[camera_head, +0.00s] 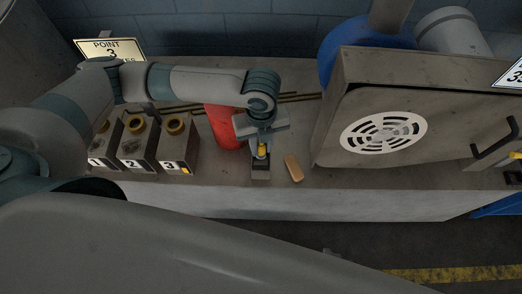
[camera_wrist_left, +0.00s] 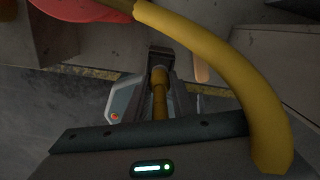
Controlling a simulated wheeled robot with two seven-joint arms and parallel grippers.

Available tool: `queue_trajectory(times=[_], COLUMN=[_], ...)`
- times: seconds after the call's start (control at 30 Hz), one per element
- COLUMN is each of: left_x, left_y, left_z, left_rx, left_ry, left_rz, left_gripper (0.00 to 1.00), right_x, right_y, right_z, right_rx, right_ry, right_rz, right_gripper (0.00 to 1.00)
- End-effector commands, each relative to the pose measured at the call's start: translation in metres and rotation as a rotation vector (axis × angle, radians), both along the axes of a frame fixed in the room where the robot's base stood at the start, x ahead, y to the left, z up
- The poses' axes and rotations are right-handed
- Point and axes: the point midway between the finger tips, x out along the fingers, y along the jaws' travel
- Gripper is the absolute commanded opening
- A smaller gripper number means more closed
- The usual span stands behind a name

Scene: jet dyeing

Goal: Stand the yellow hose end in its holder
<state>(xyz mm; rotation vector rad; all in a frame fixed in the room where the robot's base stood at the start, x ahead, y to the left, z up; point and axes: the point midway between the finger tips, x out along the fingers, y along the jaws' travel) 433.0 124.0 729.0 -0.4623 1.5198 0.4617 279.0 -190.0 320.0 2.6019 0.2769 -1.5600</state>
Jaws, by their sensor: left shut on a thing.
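My left gripper (camera_head: 261,151) points down over the bench and is shut on the yellow hose end (camera_head: 262,152). In the left wrist view the hose end (camera_wrist_left: 160,92) lies between the fingers, its tip toward a small dark block (camera_wrist_left: 160,55), which looks like the holder. In the head view this block (camera_head: 260,171) is directly below the gripper. I cannot tell whether the tip is inside it or just above. The yellow hose (camera_wrist_left: 225,60) arches across the right of the wrist view. My right gripper is not in view.
A red cylinder (camera_head: 224,127) stands just left of the gripper. Numbered boxes with yellow rings, such as box 3 (camera_head: 177,150), are further left. A tan block (camera_head: 293,168) lies to the right. A large machine with a round vent (camera_head: 383,133) fills the right.

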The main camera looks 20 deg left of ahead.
Motion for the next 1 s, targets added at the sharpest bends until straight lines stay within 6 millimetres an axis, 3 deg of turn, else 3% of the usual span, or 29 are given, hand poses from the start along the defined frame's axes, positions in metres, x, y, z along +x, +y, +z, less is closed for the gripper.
queue_trajectory(times=[0.33, 0.77, 0.8, 0.83, 0.87, 1.0], left_x=[-0.001, -0.001, -0.001, -0.001, -0.001, -0.001], left_y=[0.000, 0.000, 0.000, 0.000, 0.000, 0.000], left_z=[-0.036, -0.041, -0.041, -0.041, -0.041, -0.041], left_rx=[0.001, 0.001, 0.001, 0.001, 0.001, 0.001], left_ry=[0.002, 0.001, 0.001, 0.001, 0.001, 0.001], left_rz=[0.000, 0.000, -0.001, -0.001, -0.001, -0.001], left_gripper=[0.00, 0.00, 0.30, 0.37, 0.41, 0.41], right_x=[0.003, 0.003, 0.003, 0.003, 0.003, 0.003], right_y=[0.001, 0.003, 0.003, 0.003, 0.003, 0.003], right_z=[0.004, 0.003, 0.003, 0.003, 0.003, 0.003], right_rx=[0.005, 0.006, 0.006, 0.006, 0.006, 0.006], right_ry=[-0.020, -0.020, -0.020, -0.020, -0.020, -0.020], right_rz=[0.000, 0.002, 0.002, 0.002, 0.002, 0.002], right_gripper=[0.00, 0.00, 0.00, 0.00, 0.00, 0.00])
